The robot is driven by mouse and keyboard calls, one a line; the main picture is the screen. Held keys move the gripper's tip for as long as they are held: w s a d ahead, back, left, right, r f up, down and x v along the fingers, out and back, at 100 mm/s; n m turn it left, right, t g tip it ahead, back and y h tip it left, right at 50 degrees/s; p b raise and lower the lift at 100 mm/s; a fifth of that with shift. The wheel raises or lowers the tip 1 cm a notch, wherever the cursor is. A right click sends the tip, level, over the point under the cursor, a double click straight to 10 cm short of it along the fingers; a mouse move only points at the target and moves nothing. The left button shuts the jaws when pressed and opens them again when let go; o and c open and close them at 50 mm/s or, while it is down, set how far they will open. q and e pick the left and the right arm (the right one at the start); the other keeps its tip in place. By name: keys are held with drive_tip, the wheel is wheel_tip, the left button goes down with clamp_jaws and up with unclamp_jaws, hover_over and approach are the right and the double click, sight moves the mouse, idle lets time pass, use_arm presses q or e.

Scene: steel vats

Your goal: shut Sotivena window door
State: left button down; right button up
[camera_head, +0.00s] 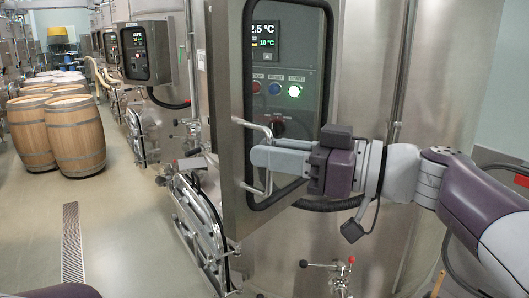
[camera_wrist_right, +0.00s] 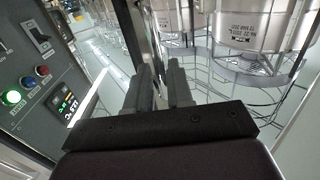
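The window door (camera_head: 222,110) is a steel-framed door with a dark-edged pane, standing swung out from the control box on the vat. Dials, lit buttons and a display show through its pane. A bent steel bar handle (camera_head: 268,186) is on its face. My right gripper (camera_head: 256,156) reaches in from the right, its grey fingers crossing in front of the handle's middle. My left gripper is out of view.
The control panel (camera_wrist_right: 40,85) lies at the left in the wrist view. A round hatch (camera_head: 205,235) and a red-knobbed valve (camera_head: 342,272) sit lower on the vats. Wooden barrels (camera_head: 76,135) stand at the left, with open floor before them.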

drive_tip(key=shift+s+d, duration=0.1)
drive_tip(key=shift+d, duration=0.25)
drive_tip(key=shift+d+r, duration=0.1)
drive_tip(key=shift+d, duration=0.05)
clamp_jaws()
drive_tip(key=shift+s, duration=0.1)
drive_tip(key=shift+a, duration=0.2)
idle(0.6)
